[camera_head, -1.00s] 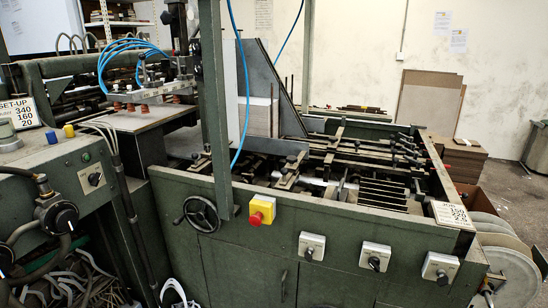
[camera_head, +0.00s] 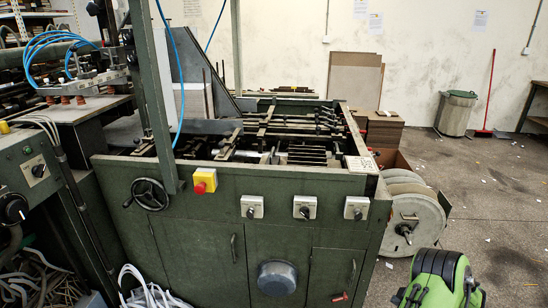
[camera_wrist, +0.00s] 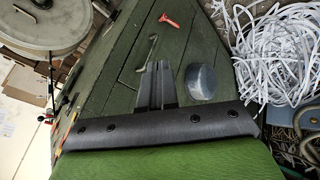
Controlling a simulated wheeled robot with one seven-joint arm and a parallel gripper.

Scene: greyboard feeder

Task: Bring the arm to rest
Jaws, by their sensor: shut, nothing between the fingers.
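My gripper (camera_wrist: 157,85) shows in the wrist view, its two dark fingers together with nothing between them. It points toward the green front panels of the feeder machine (camera_wrist: 115,75). The fingers overlap the panels in the picture; I cannot tell the distance to them. In the head view the feeder machine (camera_head: 200,240) fills the left and middle, and a green and black part of my arm (camera_head: 440,280) shows at the bottom right. The gripper fingers are not visible in the head view.
A round grey knob-like part (camera_head: 277,278) and a red handle (camera_head: 340,297) are on the machine's front. Large reels (camera_head: 410,220) stand at its right end. White strips (camera_wrist: 275,55) lie heaped on the floor. A bin (camera_head: 455,115) stands behind open floor.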

